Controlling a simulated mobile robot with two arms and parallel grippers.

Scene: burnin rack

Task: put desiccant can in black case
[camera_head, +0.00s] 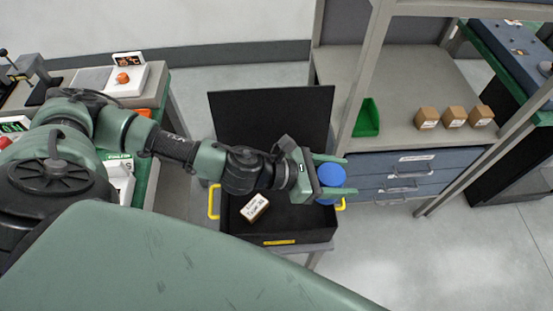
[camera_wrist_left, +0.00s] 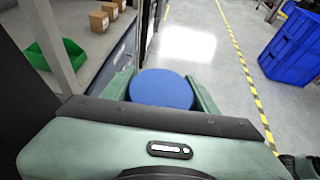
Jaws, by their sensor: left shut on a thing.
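The desiccant can (camera_head: 331,177) is a blue round can, and its blue top also shows in the left wrist view (camera_wrist_left: 162,89). My left gripper (camera_head: 331,175) is shut on it, with one green finger on each side. The black case (camera_head: 300,230) stands open below, its lid raised at the back and yellow handles at its sides. In the head view the can is over the right part of the case; its height above the case floor is hard to tell. A small labelled box (camera_head: 254,208) lies inside the case on the left. My right gripper is not in view.
A shelf rack with blue drawers (camera_head: 415,172) stands right of the case, its post close to the lid. On its shelf are a green bin (camera_head: 367,118) and small brown boxes (camera_head: 454,117). A bench (camera_head: 150,95) with devices is at left.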

